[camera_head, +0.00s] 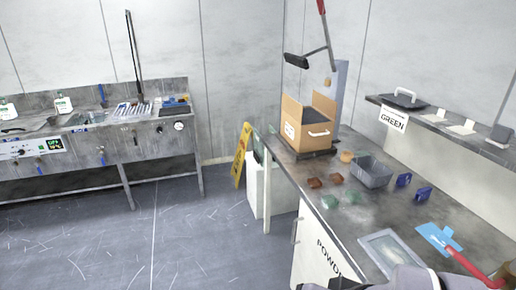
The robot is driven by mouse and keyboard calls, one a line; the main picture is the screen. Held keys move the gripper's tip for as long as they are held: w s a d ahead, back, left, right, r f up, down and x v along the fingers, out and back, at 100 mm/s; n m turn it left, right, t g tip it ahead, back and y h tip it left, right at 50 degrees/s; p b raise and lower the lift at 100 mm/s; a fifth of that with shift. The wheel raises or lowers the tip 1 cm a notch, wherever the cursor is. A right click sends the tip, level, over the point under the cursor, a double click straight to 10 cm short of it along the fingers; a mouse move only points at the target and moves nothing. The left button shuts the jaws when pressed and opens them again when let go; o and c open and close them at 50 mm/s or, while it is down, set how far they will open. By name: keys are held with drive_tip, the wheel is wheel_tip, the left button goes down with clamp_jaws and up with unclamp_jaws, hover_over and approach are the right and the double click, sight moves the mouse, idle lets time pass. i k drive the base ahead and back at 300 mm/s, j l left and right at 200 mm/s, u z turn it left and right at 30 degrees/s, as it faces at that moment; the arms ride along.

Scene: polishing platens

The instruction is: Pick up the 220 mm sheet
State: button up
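I cannot make out any size marking, so I cannot tell which item, if any in view, is the 220 mm sheet. A pale flat rectangular piece with a lighter border (392,252) lies on the right bench near its front edge. A flat blue piece (436,235) lies on the bench to its right, with a red-handled tool (468,264) by it. Grey rounded parts, apparently of my arm, show at the bottom edge. My gripper's fingers do not show.
The right bench (365,215) also holds an open cardboard box (291,130), a grey basket (372,172), and brown, green and blue small items. A shelf marked GREEN (393,121) runs behind. A yellow floor sign (241,155) stands between the benches. The left floor (110,235) is clear.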

sight(257, 143)
drive_tip(key=i+u, duration=0.4)
drive_tip(key=i, duration=0.95)
drive_tip(key=i+j+z, duration=0.2)
drive_tip(key=i, duration=0.4)
drive_tip(key=i+j+z, duration=0.2)
drive_tip(key=i, duration=0.4)
drive_tip(key=i+j+z, duration=0.2)
drive_tip(key=i, duration=0.4)
drive_tip(key=i+j+z, duration=0.2)
drive_tip(key=i, duration=0.35)
drive_tip(key=i+j+z, duration=0.2)
drive_tip(key=i+j, duration=0.35)
drive_tip(key=i+j+z, duration=0.65)
drive_tip(key=j+z, duration=0.2)
